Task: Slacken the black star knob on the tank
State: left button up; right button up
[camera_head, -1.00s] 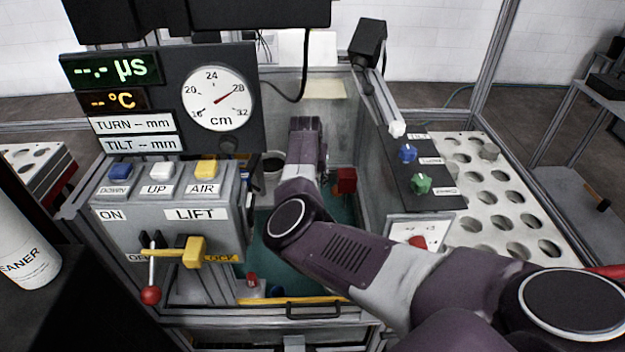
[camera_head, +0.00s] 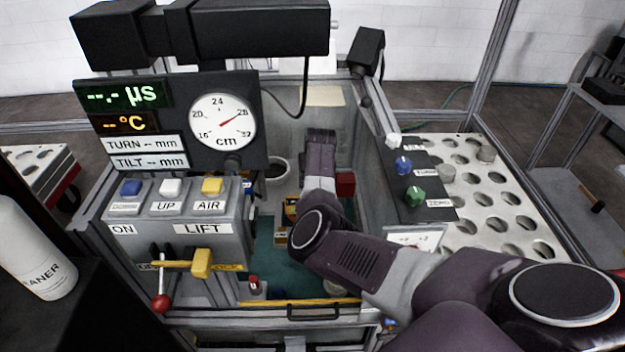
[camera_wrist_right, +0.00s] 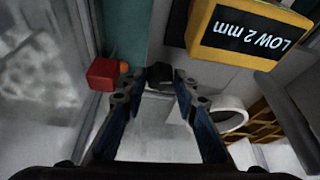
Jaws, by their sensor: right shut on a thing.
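The black star knob (camera_wrist_right: 160,75) shows as a small dark shape between my right fingertips in the right wrist view, against a grey wall. My right gripper (camera_wrist_right: 157,88) is shut on it, with the two blue-grey fingers on either side. In the head view my right arm reaches into the tank (camera_head: 378,165), and its own links hide the gripper and the knob. My left gripper is in neither view.
A red block (camera_head: 345,184) is beside my right arm in the tank. A white pot (camera_head: 277,172) stands at the back. The lift panel (camera_head: 180,225) is at left, a perforated tray (camera_head: 485,228) at right.

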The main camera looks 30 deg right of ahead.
jog(key=n, duration=0.1)
jog(key=n+y+p, duration=0.1)
jog(key=n, duration=0.1)
jog(key=shift+s+d+r, duration=0.1)
jog(key=shift+s+d, duration=0.05)
jog(key=shift+d, duration=0.1)
jog(key=shift+n+y+p, duration=0.3)
jog(key=shift+n+y, duration=0.1)
jog(key=shift+n, duration=0.9)
jog(key=shift+d+f+n+y+b, duration=0.1)
jog(key=shift+f+n+y+b, duration=0.15)
jog(key=shift+n+y+b, duration=0.45)
pick_arm(q)
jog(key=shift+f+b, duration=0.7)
jog(key=shift+b, duration=0.6)
pick_arm(e)
jog(key=shift+r+n+y, duration=0.1)
jog(key=shift+n+y, duration=0.2)
jog(key=shift+n, duration=1.4)
